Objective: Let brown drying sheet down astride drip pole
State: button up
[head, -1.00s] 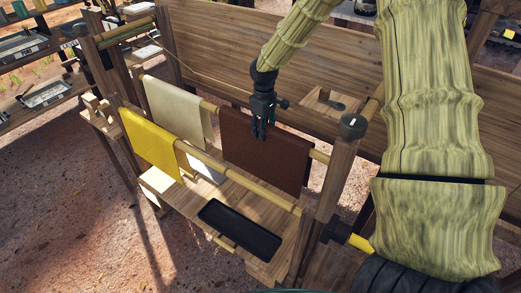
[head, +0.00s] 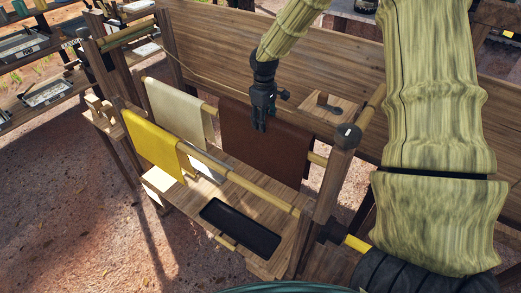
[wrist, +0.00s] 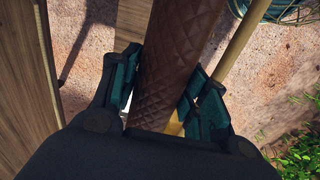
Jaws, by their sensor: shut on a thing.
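The brown drying sheet (head: 265,145) hangs folded from my gripper (head: 260,128), its top fold raised a little above the line of the rear wooden pole (head: 318,159). In the wrist view, my gripper (wrist: 160,92) is shut on the quilted brown sheet (wrist: 175,60), with a teal finger on each side. The pole (wrist: 237,55) shows to the right of the sheet there and passes partly behind a finger. The middle of the pole is hidden by the sheet in the head view. I cannot tell whether the far flap hangs behind the pole.
A cream sheet (head: 178,110) hangs on the same rear pole, to the left. A yellow sheet (head: 152,145) hangs on the front pole (head: 255,190). A black tray (head: 240,226) lies on the bench below. A wooden post (head: 330,195) stands at the right end.

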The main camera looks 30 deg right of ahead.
jog(key=shift+r+p, duration=1.85)
jog(key=shift+r, duration=1.05)
notch_tip(320, 180, up, 16)
jog(key=shift+r, duration=0.15)
